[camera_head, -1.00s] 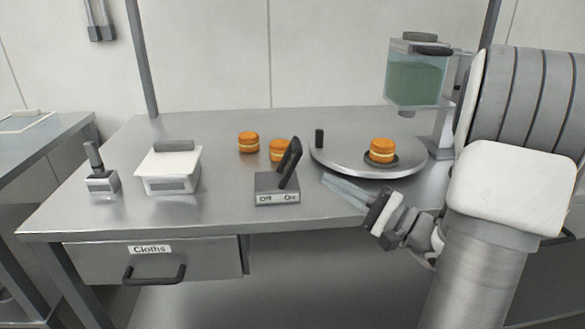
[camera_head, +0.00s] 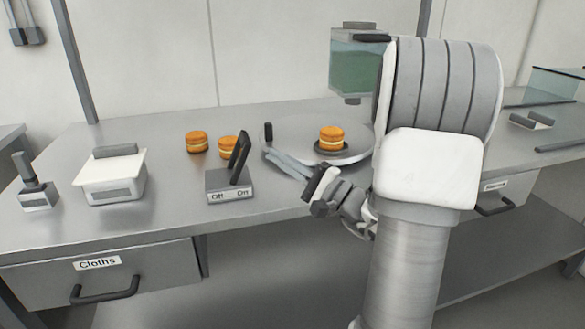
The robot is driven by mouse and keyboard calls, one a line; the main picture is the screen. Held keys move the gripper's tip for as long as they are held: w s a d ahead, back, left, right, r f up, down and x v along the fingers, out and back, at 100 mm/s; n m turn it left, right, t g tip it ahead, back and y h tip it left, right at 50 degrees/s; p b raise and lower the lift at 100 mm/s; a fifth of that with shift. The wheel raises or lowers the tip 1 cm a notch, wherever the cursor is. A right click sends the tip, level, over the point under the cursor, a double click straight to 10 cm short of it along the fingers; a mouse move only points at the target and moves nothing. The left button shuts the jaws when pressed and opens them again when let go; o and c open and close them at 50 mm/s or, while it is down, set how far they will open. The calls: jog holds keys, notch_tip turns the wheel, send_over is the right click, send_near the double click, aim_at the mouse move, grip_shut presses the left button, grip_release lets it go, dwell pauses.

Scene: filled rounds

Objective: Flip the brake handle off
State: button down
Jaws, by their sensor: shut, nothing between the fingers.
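The brake handle (camera_head: 239,158) is a black lever on a grey box (camera_head: 229,184) marked Off on the left and On on the right. The lever leans right, toward On. The box stands near the front edge of the steel table, left of a round metal turntable (camera_head: 294,134) with a short black peg (camera_head: 268,132). An orange filled round (camera_head: 331,139) sits on a dark pad on the turntable. My gripper (camera_head: 272,158) is shut and empty. Its pale fingers point left, just right of the lever, and overlap the turntable's front rim in the picture. A gap shows between fingers and lever.
Two more orange rounds, one at the left (camera_head: 197,141) and one partly behind the lever (camera_head: 228,147), stand behind the box. A white-lidded container (camera_head: 112,178) and a small lever device (camera_head: 36,190) stand left. A green-filled dispenser (camera_head: 358,70) stands behind my arm.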

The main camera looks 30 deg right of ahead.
jog(key=shift+x, duration=2.15)
jog(key=shift+r, duration=0.1)
jog(key=a+r+n+g, duration=0.1)
jog(key=a+n, duration=0.1)
jog(key=w+a+r+n+g+h, duration=0.1)
jog(key=a+g, duration=0.1)
jog(key=a+r+n+g, duration=0.1)
jog(key=a+n, duration=0.1)
jog(key=shift+w+n+g+b, duration=0.3)
jog(key=shift+b, duration=0.1)
jog(key=shift+w+a+r+n+g+h, duration=0.15)
jog(key=shift+a+n+g+h, duration=0.1)
jog(key=shift+a+n+h, duration=0.15)
jog(key=shift+w+a+n+g+h, duration=0.2)
jog(key=shift+a+g+h, duration=0.1)
jog(key=shift+a, duration=0.25)
jog(key=shift+w+a+n+g+h+b, duration=0.15)
jog(key=shift+a+n+g+h+b, duration=0.25)
jog(key=shift+a, duration=0.35)
